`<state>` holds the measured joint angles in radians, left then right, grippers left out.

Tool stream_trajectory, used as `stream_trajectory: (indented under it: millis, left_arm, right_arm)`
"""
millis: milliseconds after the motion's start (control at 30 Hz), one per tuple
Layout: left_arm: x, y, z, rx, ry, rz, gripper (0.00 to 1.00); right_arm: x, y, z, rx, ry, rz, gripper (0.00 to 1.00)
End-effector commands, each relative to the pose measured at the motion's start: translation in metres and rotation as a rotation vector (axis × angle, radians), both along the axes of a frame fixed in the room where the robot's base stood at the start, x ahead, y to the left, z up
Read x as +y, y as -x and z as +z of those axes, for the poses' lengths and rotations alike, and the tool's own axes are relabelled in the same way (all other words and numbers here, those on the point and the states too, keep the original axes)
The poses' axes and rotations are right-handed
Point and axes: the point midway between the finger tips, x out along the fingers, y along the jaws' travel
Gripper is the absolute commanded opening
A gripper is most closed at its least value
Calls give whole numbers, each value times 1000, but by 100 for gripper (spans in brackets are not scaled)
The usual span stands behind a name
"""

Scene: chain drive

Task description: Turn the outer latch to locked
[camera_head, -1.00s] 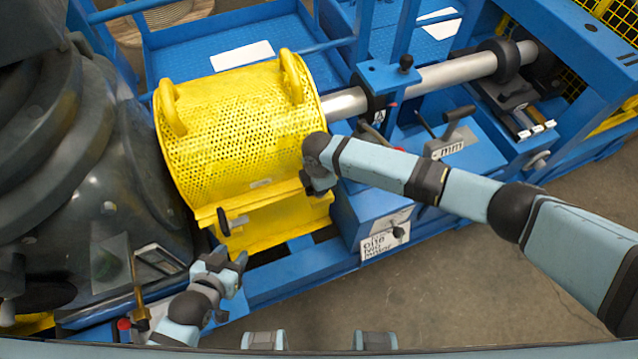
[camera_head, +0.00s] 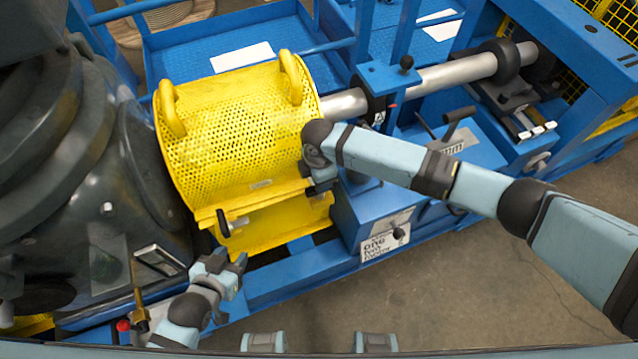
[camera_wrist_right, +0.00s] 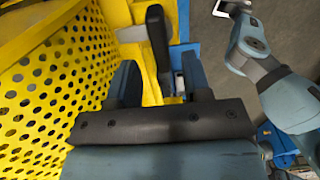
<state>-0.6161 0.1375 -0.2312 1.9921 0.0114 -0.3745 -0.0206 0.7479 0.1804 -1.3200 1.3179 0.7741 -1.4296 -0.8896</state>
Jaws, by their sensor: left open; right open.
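A yellow perforated guard (camera_head: 240,120) covers the shaft, closed down over a yellow base (camera_head: 285,232). A black latch handle (camera_head: 223,222) on a silver pin shows at the left of its lower front edge. My right gripper (camera_head: 322,187) is at the guard's right front corner, partly hidden by its own wrist. In the right wrist view its open fingers (camera_wrist_right: 160,82) have a black handle (camera_wrist_right: 156,38) on a silver pin between and beyond them; contact cannot be told. I cannot tell which latch this is. My left gripper (camera_head: 232,264) is open and empty, below the left handle.
A dark machine housing (camera_head: 95,190) fills the left. The blue frame rail (camera_head: 290,280) runs below the guard. A blue box with a white label (camera_head: 385,240) stands right of the guard, under my right arm. Bare floor (camera_head: 450,290) lies in front.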

Motion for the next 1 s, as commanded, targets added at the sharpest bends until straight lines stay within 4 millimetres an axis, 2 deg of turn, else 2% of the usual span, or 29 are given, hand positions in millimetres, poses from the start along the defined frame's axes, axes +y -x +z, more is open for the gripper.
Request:
stream_trajectory:
  millis: [33, 200, 400, 600, 1000]
  left_arm:
    - [0, 0, -2, 0, 0, 0, 43]
    - [0, 0, -5, 2, 1, 0, 43]
    - [-2, 0, -7, 3, 2, -3, 43]
    - [-2, 0, -7, 2, 3, -5, 43]
    - [-2, 0, -5, -1, 2, -5, 43]
  right_arm:
    - [-1, -1, 13, -4, -2, 1, 45]
    - [0, -1, 51, -3, -3, 2, 45]
    - [0, -1, 82, -3, -1, 0, 45]
    - [-1, 0, 93, -1, 1, 0, 45]
    - [-1, 0, 93, -1, 1, 0, 45]
